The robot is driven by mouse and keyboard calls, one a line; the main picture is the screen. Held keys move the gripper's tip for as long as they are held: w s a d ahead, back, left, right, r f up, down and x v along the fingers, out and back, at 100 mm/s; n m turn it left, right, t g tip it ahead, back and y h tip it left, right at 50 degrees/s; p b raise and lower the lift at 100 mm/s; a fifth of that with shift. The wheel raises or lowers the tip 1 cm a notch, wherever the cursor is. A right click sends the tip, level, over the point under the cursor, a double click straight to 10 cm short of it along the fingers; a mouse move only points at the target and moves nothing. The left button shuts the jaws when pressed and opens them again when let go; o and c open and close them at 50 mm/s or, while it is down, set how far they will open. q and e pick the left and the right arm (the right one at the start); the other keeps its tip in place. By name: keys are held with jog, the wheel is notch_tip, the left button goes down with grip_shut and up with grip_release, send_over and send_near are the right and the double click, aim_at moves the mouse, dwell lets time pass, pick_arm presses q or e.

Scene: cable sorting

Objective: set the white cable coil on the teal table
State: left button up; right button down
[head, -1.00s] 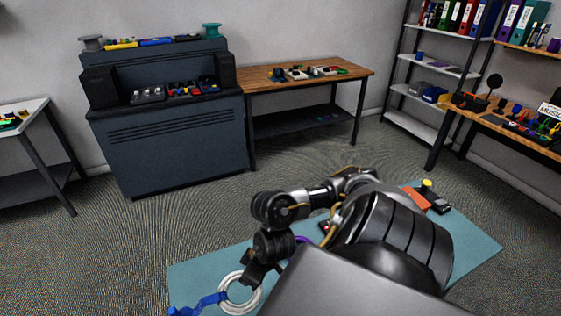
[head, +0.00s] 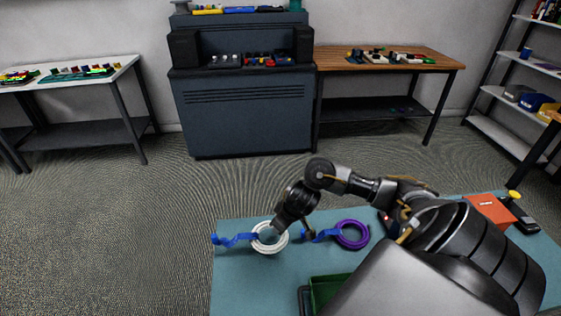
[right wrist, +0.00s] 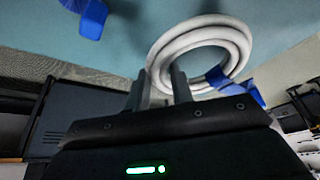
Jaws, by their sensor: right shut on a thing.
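The white cable coil (head: 272,250) is over the left part of the teal table (head: 240,285) in the head view, with a blue strap (head: 236,239) trailing to its left. My right gripper (head: 277,227) is shut on the coil's edge. In the right wrist view, the fingers (right wrist: 162,85) hold the near left side of the white coil (right wrist: 200,30), and the teal surface (right wrist: 130,30) shows behind it. I cannot tell whether the coil touches the table. My left gripper is not in view.
A purple coil (head: 352,236) with a blue strap lies right of the white one. A green bin (head: 328,290) is at the front, partly hidden by my body. An orange box (head: 487,208) sits at the table's right. Teal surface left of the bin is clear.

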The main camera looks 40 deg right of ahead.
jog(key=shift+w+f, duration=0.1)
jog(key=shift+f, duration=0.1)
notch_tip(320, 180, down, 3)
jog(key=shift+w+d+f+b, duration=0.1)
jog(key=shift+f+b, duration=0.05)
jog(key=shift+b, duration=0.55)
jog(key=c, duration=1.2)
grip_release()
jog(key=shift+r, duration=0.4)
jog(key=p+v, duration=0.4)
jog(key=v, duration=0.7)
jog(key=shift+s, duration=0.25)
